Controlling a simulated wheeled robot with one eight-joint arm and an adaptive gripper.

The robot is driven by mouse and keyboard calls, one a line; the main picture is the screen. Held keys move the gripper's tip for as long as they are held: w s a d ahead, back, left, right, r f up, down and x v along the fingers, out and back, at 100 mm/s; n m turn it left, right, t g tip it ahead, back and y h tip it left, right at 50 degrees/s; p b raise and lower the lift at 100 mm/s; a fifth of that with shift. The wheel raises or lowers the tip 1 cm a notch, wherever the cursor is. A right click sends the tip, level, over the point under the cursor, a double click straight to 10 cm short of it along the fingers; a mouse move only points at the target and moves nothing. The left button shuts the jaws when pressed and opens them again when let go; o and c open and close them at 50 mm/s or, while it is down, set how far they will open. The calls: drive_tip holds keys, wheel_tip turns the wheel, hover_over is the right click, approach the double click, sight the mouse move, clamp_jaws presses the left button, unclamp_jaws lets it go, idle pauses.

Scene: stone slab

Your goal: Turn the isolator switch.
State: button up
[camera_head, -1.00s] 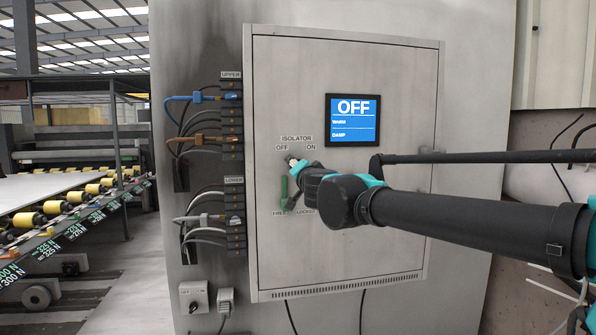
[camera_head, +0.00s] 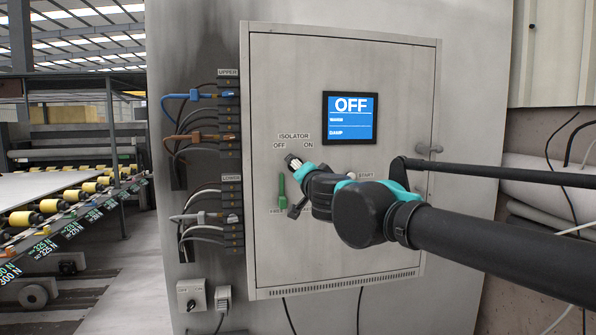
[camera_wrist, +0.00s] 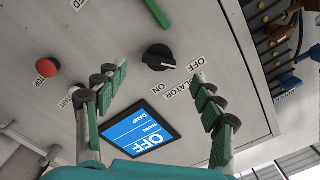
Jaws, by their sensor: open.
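The isolator switch (camera_wrist: 158,57) is a round black knob with a pale pointer mark, seen in the wrist view. Its mark points toward the OFF label (camera_wrist: 192,63), away from the ON label (camera_wrist: 163,90). In the head view my gripper (camera_head: 291,185) is in front of the cabinet, below the ISOLATOR lettering, and largely hides the knob.
The cabinet door (camera_head: 380,240) carries a blue display (camera_head: 350,118) reading OFF. A green lever (camera_head: 282,190) is just left of my gripper. A red stop button (camera_wrist: 47,67) shows in the wrist view. Cable connectors (camera_head: 229,130) line the cabinet's left side.

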drive_tip(key=shift+v, duration=1.8)
drive_tip(key=s+d+f+n+g+y, duration=0.1)
drive_tip(key=d+f+n+g, duration=0.2)
drive_tip(key=f, duration=1)
drive_tip(key=s+f+n+g+y, duration=0.1)
drive_tip(key=f+n+g+y, duration=0.15)
drive_tip(key=f+n, duration=0.7)
drive_tip(key=s+d+f+m+g+h, duration=0.3)
drive_tip(key=s+d+f, duration=0.4)
drive_tip(key=d+f, duration=0.3)
drive_tip(key=s+d+f+m+g+h, duration=0.3)
drive_tip(key=s+d+f, duration=0.4)
drive_tip(key=f, duration=0.9)
drive_tip(key=d+g+h, duration=0.1)
drive_tip(key=d+h, duration=0.1)
drive_tip(key=d, duration=0.1)
drive_tip(key=shift+g, duration=0.35)
drive_tip(key=shift+a+h, duration=0.1)
drive_tip(key=shift+h, duration=0.15)
